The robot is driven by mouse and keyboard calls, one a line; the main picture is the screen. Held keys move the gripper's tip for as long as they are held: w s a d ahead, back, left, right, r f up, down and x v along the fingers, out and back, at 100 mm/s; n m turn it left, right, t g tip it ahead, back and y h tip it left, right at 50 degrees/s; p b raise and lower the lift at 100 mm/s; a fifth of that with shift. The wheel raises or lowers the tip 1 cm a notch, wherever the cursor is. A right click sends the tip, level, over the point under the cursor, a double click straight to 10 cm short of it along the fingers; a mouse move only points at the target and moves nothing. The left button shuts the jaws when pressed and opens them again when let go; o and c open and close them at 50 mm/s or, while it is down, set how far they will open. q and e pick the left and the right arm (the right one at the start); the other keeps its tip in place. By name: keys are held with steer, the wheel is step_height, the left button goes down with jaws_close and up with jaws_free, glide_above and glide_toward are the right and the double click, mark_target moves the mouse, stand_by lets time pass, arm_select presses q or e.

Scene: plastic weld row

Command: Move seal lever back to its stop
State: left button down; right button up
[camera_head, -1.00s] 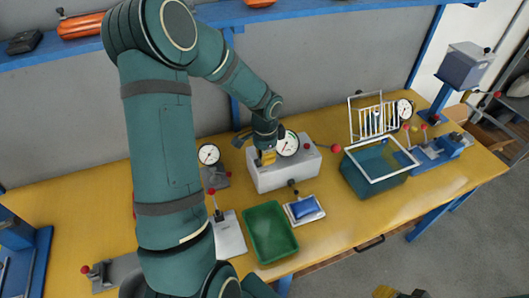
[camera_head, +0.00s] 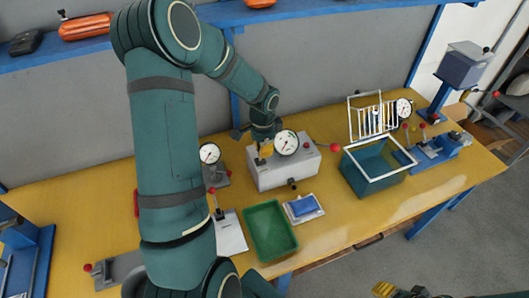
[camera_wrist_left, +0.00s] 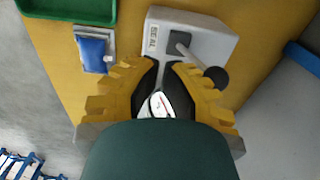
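The grey seal box (camera_head: 283,174) stands on the yellow bench; its top and label also show in the left wrist view (camera_wrist_left: 205,27). In that view a lever (camera_wrist_left: 189,54) with a black knob (camera_wrist_left: 215,78) rises from a dark slot in the box top. My left gripper (camera_head: 265,150) is over the box's left end and hides the lever in the head view. In the wrist view its fingers (camera_wrist_left: 163,66) are slightly apart with no held object visible; the knob is beside the right finger, contact unclear. My right gripper (camera_head: 385,290) is partly cut off at the bottom edge.
A white dial gauge (camera_head: 286,142) stands by my left gripper. A red-knobbed lever (camera_head: 335,148) sticks out at the box's right. A green tray (camera_head: 249,236) and a blue pouch (camera_head: 304,205) lie in front. A caged teal bin (camera_head: 372,180) is to the right.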

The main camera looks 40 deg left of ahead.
arm_select(q)
steer(key=shift+d, duration=0.1)
steer(key=shift+s+d, duration=0.3)
steer(key=shift+d, duration=0.25)
step_height(320, 180, up, 7)
steer(key=p, duration=0.4)
steer(key=shift+p, duration=0.4)
stand_by(0.4)
